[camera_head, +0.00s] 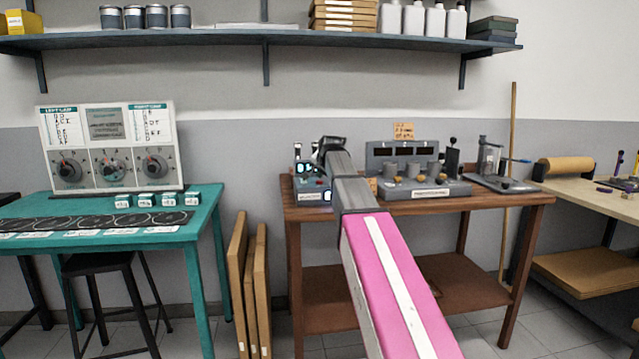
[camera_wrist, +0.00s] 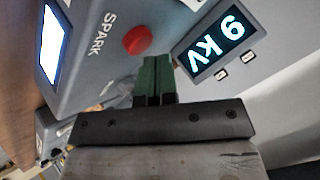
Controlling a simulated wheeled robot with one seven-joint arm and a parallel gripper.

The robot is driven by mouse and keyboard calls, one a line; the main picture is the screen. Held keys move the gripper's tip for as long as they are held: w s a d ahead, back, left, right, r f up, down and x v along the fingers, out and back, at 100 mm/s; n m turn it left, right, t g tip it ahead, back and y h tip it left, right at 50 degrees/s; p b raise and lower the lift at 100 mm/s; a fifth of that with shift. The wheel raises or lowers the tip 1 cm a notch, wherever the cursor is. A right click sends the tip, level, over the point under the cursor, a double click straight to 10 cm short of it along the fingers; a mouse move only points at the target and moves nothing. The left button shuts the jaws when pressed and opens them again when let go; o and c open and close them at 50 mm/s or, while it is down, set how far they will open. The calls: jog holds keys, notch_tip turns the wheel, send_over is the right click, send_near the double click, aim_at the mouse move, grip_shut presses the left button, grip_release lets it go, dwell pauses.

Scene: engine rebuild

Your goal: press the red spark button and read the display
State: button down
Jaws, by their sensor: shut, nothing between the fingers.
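In the wrist view the red spark button (camera_wrist: 137,40) is a round red knob on a grey box (camera_wrist: 90,65) lettered "SPARK". My gripper (camera_wrist: 153,75) is shut and empty, its green fingertips close beside the button; I cannot tell whether they touch the box. The display (camera_wrist: 215,42) is lit and reads "9 kV", turned sideways in this view. In the head view the spark tester (camera_head: 312,183) stands at the left end of the brown bench, partly hidden by my arm, and the button is hidden there.
The brown bench (camera_head: 480,203) also holds a grey console (camera_head: 425,190) with several cylinders and a press-like device (camera_head: 495,180) to the right. A teal table (camera_head: 205,205) with a dial panel (camera_head: 110,148) stands left. A shelf (camera_head: 240,38) hangs above.

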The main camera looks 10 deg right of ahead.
jog(key=shift+r, duration=0.4)
jog(key=shift+r, duration=2.5)
